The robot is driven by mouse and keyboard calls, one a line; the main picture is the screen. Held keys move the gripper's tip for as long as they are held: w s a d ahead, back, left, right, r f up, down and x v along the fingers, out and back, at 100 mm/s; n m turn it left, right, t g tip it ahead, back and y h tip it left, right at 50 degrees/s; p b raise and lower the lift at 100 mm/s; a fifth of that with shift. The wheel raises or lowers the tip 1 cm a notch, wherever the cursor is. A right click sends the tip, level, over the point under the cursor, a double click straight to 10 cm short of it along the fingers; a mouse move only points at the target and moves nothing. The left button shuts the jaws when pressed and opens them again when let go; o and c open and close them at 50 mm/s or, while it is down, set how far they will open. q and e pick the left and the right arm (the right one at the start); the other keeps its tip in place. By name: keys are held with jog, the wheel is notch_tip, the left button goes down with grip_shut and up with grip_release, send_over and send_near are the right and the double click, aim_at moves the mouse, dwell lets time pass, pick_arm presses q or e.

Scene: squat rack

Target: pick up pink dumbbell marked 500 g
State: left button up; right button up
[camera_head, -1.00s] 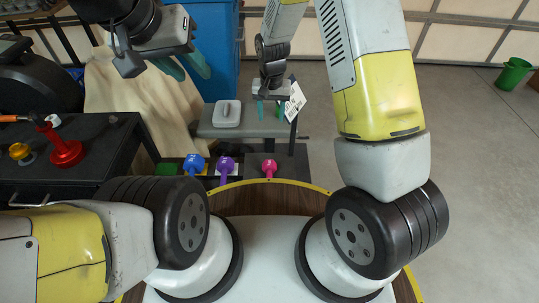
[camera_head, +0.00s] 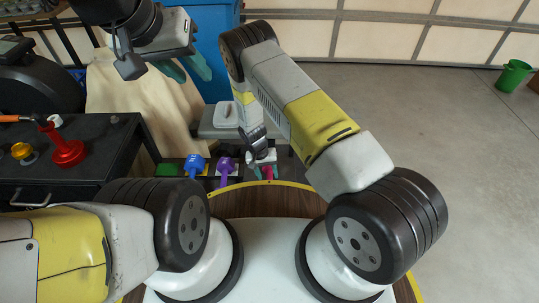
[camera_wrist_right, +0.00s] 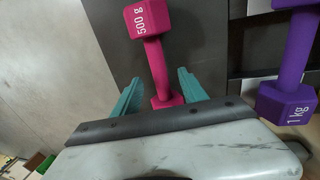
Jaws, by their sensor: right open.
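The pink dumbbell (camera_wrist_right: 156,58) marked 500 g stands out in the right wrist view, its marked head at the top and its other head low between my right fingers. In the head view the pink dumbbell (camera_head: 268,172) is mostly hidden by my right gripper (camera_head: 263,170). In the right wrist view my right gripper (camera_wrist_right: 158,92) is open, with one teal finger on each side of the dumbbell; I cannot tell whether they touch it. My left gripper (camera_head: 190,70) is at the upper left of the head view, its teal fingers apart and empty, far from the dumbbell.
A grey bench (camera_head: 218,133) with a light container (camera_head: 226,114) stands behind. A black cabinet (camera_head: 65,170) is at left.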

aim_at(269, 178)
jog(key=shift+d+f, duration=0.15)
jog(key=shift+f, duration=0.65)
jog(key=shift+d+f, duration=0.15)
jog(key=shift+f, duration=0.6)
grip_shut()
jog(key=shift+r, duration=0.1)
